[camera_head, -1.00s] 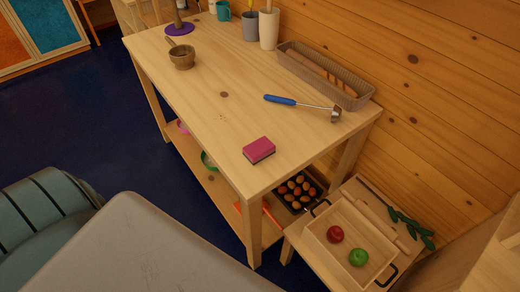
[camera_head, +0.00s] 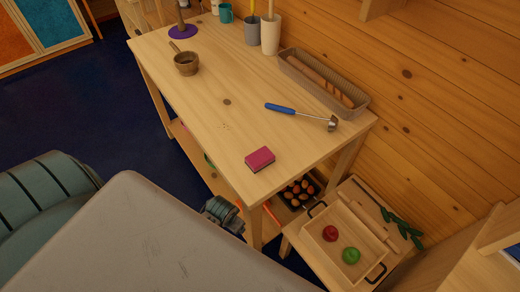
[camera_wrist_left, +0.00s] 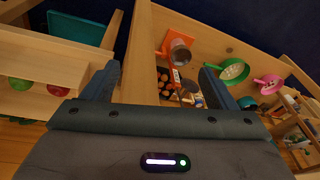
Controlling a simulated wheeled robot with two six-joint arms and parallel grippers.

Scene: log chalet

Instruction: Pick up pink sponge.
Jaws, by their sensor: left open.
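The pink sponge (camera_head: 260,159), with a dark underside, lies flat on the wooden table (camera_head: 195,105) near its front corner. It does not show in the left wrist view. My left gripper (camera_wrist_left: 157,78) is open and empty in the left wrist view, with its two fingers wide apart. In the head view only a dark part of it (camera_head: 222,212) shows, beside the table's front edge and apart from the sponge. My right gripper is not in view.
A tray (camera_head: 318,248) with apples stands lower right. Tabletop around the sponge is clear.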

